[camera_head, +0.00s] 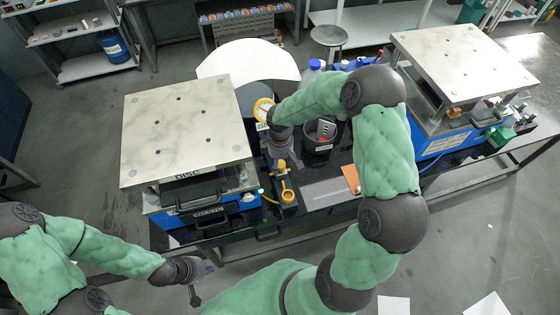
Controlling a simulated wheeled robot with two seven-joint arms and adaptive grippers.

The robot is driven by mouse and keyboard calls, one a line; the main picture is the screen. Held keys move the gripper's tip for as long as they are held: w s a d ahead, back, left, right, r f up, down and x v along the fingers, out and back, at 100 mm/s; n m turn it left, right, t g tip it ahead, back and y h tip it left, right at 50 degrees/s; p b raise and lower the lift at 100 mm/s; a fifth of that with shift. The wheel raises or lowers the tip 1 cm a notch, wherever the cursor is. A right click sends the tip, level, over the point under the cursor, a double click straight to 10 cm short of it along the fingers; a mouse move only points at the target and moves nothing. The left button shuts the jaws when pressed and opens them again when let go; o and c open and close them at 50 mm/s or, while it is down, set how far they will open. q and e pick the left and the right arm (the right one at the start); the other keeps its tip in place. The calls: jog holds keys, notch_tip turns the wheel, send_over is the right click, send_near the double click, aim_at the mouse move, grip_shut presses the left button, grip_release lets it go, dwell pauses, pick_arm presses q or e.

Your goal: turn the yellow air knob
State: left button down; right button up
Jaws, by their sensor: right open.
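A yellow fitting (287,196), which looks like the air knob, is at the front of the bench, just right of the left press. A smaller yellow part (281,165) shows just behind it, close to the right gripper; I cannot tell whether the two are joined. My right gripper (281,157) is open and points down beside these yellow parts. Its fingertips are small and partly hidden, so contact cannot be told. My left gripper (204,282) is open and empty, in front of the bench and low in the view.
The left press (185,125) has a broad pale top plate, close to the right gripper's left. A second press (465,65) stands at the right. A dark cup (319,146), an orange card (351,178) and a grey mat (327,193) are on the black bench.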

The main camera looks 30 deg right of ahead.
jog(key=c, duration=1.1)
jog(key=shift+c, duration=0.2)
jog(key=m+b, duration=0.2)
jog(key=shift+f+m+b, duration=0.15)
jog(key=shift+m+b, duration=0.2)
jog(key=shift+m, duration=0.05)
jog(key=m+b, duration=0.2)
jog(key=m, duration=0.1)
jog(key=shift+m+b, duration=0.3)
jog(key=m+b, duration=0.2)
jog(key=m, duration=0.1)
jog(key=shift+m+b, duration=0.7)
jog(key=shift+m, duration=1)
